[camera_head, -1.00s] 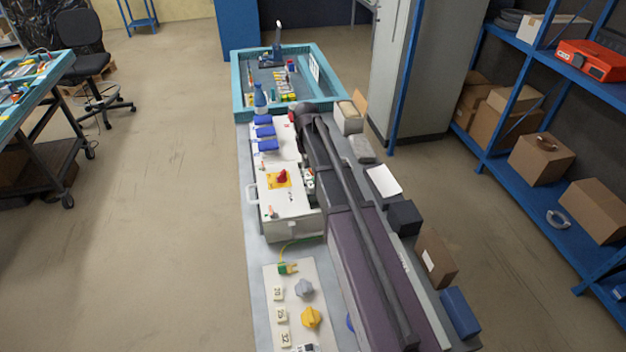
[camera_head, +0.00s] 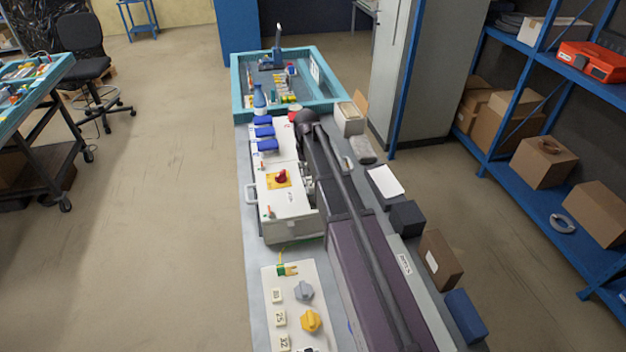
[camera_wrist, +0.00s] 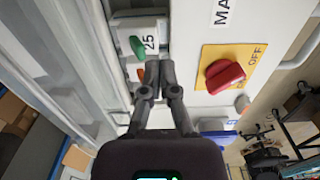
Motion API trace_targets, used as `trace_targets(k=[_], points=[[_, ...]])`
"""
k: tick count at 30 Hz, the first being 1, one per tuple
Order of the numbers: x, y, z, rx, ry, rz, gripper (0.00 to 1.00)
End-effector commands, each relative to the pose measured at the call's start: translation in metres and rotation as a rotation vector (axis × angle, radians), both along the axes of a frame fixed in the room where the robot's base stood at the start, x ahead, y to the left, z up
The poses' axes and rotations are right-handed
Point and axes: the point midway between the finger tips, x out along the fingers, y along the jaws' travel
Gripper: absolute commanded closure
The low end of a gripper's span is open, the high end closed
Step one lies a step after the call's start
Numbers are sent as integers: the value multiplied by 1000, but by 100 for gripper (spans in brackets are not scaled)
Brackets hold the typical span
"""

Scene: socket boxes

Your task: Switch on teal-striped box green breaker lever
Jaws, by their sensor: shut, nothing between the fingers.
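A white box with a red rotary switch on a yellow plate (camera_head: 281,178) stands on the bench, left of my arm. In the wrist view this red switch (camera_wrist: 224,76) is at the right. Left of it, a breaker labelled 25 has a green lever (camera_wrist: 137,46). An orange lever (camera_wrist: 141,74) shows just below the green one. My gripper (camera_wrist: 160,88) is shut and empty, its fingertips below and right of the green lever, close to the orange lever. I cannot tell whether they touch anything. No teal stripe is clear on this box. My arm hides part of the box's right side in the head view.
A panel with grey and yellow knobs (camera_head: 311,320) lies nearer on the bench. Blue-covered sockets (camera_head: 265,133) and a teal-rimmed tray (camera_head: 239,88) are behind. Dark blocks and a brown carton (camera_head: 440,262) line the right side.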

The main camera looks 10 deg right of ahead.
Motion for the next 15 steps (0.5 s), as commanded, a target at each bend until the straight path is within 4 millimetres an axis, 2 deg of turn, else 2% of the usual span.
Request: trace_targets(k=[7,15], points=[[0,0,-3,0,0,0,100],[0,0,-19,0,0,0,100]])
